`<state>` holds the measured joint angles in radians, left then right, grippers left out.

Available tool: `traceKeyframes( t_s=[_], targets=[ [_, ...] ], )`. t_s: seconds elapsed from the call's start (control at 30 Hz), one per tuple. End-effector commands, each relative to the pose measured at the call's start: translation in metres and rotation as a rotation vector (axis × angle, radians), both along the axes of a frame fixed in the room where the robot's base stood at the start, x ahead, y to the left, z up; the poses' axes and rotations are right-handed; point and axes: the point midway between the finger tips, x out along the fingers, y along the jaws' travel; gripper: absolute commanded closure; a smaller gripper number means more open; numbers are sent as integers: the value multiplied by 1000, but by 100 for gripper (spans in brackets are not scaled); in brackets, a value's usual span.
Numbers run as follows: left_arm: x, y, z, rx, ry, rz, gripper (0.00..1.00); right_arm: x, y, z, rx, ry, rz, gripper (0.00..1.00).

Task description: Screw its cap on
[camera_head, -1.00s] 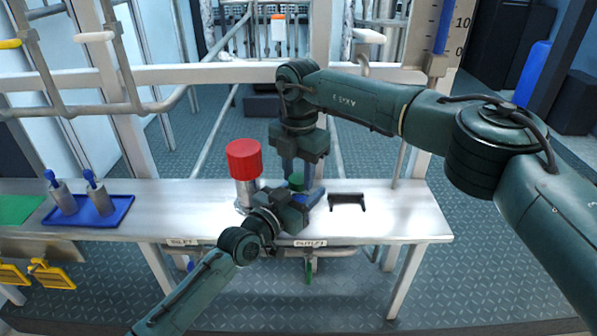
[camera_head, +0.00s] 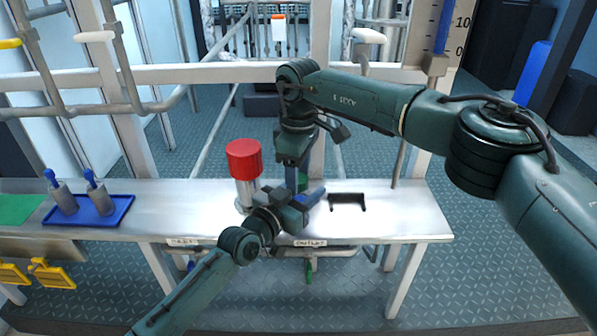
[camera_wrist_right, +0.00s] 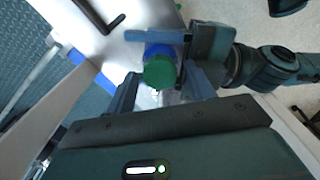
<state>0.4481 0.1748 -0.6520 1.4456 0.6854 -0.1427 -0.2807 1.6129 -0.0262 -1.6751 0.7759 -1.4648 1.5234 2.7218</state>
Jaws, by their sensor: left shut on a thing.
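A green round cap (camera_wrist_right: 160,73) sits over a blue round part (camera_wrist_right: 158,50) in the right wrist view; the vessel below is mostly hidden. In the head view a bit of the green cap (camera_head: 302,180) shows behind my right fingers. My left gripper (camera_head: 308,198) is shut on the vessel under the cap, just above the bench. My right gripper (camera_head: 292,180) points down from above. In its wrist view its two fingers (camera_wrist_right: 163,88) stand on either side of the cap, with gaps visible, so it is open.
A red-topped metal cylinder (camera_head: 244,160) stands on the bench (camera_head: 400,215) left of my grippers. A black bracket (camera_head: 347,200) lies to the right. A blue tray (camera_head: 115,218) with two blue-handled tools is at the left. The bench's right end is clear.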

Motion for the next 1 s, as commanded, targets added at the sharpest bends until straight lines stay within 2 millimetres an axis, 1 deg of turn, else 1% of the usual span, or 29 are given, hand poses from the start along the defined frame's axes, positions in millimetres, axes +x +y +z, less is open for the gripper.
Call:
traceKeyframes(
  t_s=[0.03, 0.07, 0.3, 0.37, 0.43, 0.57, 0.8, 0.9, 1.0],
  targets=[
    [0, 0, -1, 1, 2, 0, 100, 0, 0, 0, 0, 1, 1, 41],
    [0, 0, -1, 1, 2, 0, 100, 0, 0, 0, 0, 1, 1, 39],
    [0, 1, -1, 1, 2, 1, 100, -1, 1, 0, 0, 3, 4, 39],
    [0, 1, -1, 1, 2, 1, 100, -1, 1, 2, 0, 3, 4, 39],
    [0, 1, -1, 1, 3, 1, 100, -1, 2, 9, 2, 2, 4, 39],
    [0, 0, -2, 2, 4, 0, 100, -1, 2, 32, 3, -1, 4, 39],
    [0, 0, -2, 1, 3, 0, 100, 0, 0, 84, 0, -4, 0, 39],
    [0, 0, -2, 1, 3, -1, 100, 0, 0, 101, 1, -5, -1, 39],
    [0, 0, -2, 1, 3, -1, 100, 0, -1, 112, 1, -3, -2, 39]
  ],
)
